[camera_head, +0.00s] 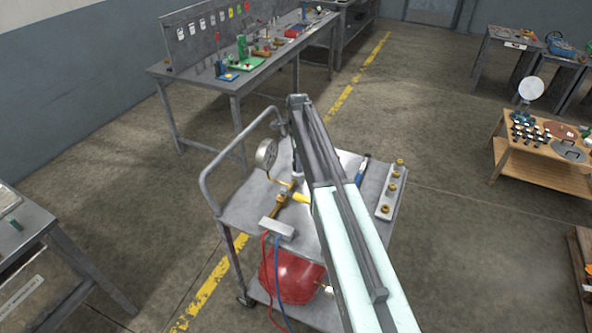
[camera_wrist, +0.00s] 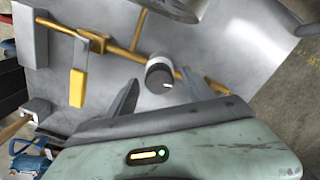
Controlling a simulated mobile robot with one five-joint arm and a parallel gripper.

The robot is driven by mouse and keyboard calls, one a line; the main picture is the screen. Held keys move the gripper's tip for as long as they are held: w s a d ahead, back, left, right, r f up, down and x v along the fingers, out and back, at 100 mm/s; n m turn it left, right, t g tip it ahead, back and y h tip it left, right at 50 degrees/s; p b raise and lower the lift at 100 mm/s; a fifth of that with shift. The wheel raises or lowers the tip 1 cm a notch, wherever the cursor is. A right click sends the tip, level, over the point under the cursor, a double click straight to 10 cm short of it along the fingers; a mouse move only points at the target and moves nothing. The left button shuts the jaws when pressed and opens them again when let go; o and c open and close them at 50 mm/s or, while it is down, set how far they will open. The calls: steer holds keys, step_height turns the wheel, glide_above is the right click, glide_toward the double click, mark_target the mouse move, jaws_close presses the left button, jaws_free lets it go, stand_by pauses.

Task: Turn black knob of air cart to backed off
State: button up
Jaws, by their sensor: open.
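The air cart (camera_head: 240,208) is a grey metal trolley with brass piping on top; its bare top also shows in the wrist view (camera_wrist: 240,40). The black knob (camera_wrist: 161,72) sits on the brass pipe line in the middle of the wrist view. Its dark round face carries a short white mark pointing right. My gripper (camera_wrist: 160,80) is open, with one finger at each side of the knob and gaps visible in the picture. Whether the fingers reach the knob's depth I cannot tell. In the head view my arm hides the knob and the gripper.
A yellow-handled lever (camera_wrist: 78,87) stands left of the knob. A round gauge (camera_head: 267,153) rises near the cart's handle rail. A plate with brass fittings (camera_head: 391,188) lies at the cart's right edge. A red tank (camera_head: 289,275) sits below. Floor right of the cart is clear.

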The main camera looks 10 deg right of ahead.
steer(key=shift+f, duration=0.35)
steer(key=c, duration=1.2)
steer(key=shift+a, duration=0.2)
jaws_close()
steer(key=shift+d, duration=0.15)
